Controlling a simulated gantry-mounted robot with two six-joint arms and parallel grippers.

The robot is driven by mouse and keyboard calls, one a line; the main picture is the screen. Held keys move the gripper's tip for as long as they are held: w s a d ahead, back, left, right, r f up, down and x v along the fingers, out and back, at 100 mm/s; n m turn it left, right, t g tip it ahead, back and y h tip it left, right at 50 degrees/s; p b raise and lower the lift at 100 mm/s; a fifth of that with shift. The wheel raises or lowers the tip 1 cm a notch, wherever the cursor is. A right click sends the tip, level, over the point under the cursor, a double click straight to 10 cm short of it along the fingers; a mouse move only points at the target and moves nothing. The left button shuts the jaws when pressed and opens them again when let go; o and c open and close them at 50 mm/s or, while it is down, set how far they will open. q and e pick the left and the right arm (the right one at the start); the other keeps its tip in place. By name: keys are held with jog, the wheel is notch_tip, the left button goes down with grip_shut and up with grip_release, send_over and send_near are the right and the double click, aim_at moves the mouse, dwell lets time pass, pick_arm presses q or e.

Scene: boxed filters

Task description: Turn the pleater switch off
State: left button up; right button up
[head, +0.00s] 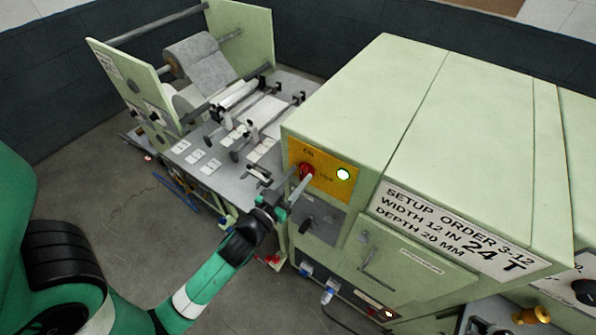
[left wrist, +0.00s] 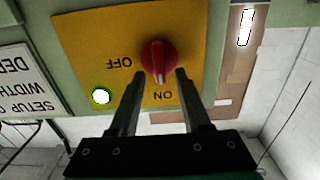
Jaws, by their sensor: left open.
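The pleater switch is a red rotary knob (head: 306,170) on a yellow panel (head: 322,184) at the near corner of the pale green machine. In the left wrist view the knob (left wrist: 158,60) appears upside down, with its ridge roughly in line with the ON label (left wrist: 163,95); the OFF label (left wrist: 119,62) is to its left. A lamp (head: 343,174) beside it glows green-white. My left gripper (head: 298,184) is open at the panel. In the wrist view its fingertips (left wrist: 160,76) lie either side of the knob's lower part; whether they touch it is unclear.
A grey box with a black handle (head: 308,225) sits just below the panel. A drawer-like front (head: 405,262) and the setup sign (head: 455,232) are to the right. The roll stand (head: 200,60) and its work table stand behind left.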

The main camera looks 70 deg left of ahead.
pick_arm(q)
jog(key=shift+w+a, duration=0.2)
jog(key=shift+w, duration=0.05)
jog(key=shift+c, duration=0.3)
grip_shut()
